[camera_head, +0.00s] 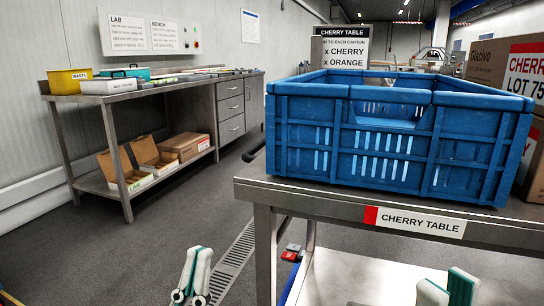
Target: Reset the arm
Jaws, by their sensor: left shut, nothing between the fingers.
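My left gripper (198,252) shows at the bottom left of centre, over the floor and left of the cherry table (345,198). Its two pale fingers are together, with nothing between them. My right gripper (447,282) shows at the bottom edge, in front of the table, with its white and green fingertips close to each other. Most of it is cut off by the frame, and I cannot tell whether it is open or shut. I see no object in it.
A blue crate (372,145) stands on the cherry table. Brown cartons (490,62) stand to its right. A lab bench (130,93) with a yellow waste bin (70,81) runs along the left wall, with open cartons (118,170) on its lower shelf.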

